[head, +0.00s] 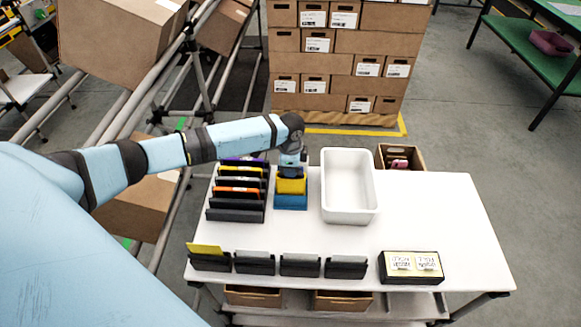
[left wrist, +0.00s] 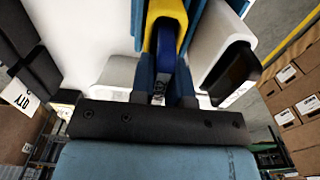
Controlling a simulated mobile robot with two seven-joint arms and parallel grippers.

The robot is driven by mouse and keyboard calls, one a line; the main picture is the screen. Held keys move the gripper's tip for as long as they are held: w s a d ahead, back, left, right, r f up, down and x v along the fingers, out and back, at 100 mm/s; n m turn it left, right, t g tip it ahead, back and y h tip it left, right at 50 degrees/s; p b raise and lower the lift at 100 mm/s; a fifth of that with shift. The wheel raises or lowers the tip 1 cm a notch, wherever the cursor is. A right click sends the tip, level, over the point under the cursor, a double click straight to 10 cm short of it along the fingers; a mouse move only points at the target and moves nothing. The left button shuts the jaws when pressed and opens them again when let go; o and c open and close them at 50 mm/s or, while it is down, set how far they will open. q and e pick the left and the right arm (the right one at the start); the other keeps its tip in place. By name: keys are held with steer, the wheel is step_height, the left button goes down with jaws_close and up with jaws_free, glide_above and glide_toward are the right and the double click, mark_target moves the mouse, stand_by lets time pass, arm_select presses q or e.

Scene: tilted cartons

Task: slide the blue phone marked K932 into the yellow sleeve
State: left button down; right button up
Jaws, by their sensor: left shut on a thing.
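My left gripper (head: 291,166) is above the middle-left of the white table. In the left wrist view its fingers (left wrist: 166,88) are shut on a blue phone (left wrist: 166,58) whose label partly shows, ending in 932. The yellow sleeve (head: 291,186) stands in a blue holder (head: 291,203) right below the gripper. In the left wrist view the yellow sleeve (left wrist: 168,10) curves around the phone's far end. The phone looks lined up with the sleeve's mouth and seems partly inside; how deep is hidden. My right gripper is not in view.
A dark rack (head: 236,216) with several coloured slabs stands close left of the holder. A white bin (head: 348,209) stands close right. Several small dark stands (head: 254,262) and a labelled box (head: 411,267) line the front edge. Bare table lies at the right.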

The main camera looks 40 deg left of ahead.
arm_select(q)
steer(key=shift+f, duration=0.25)
stand_by(0.8)
steer(key=c, duration=1)
jaws_free()
step_height(320, 180, up, 14)
steer(key=shift+f, duration=0.1)
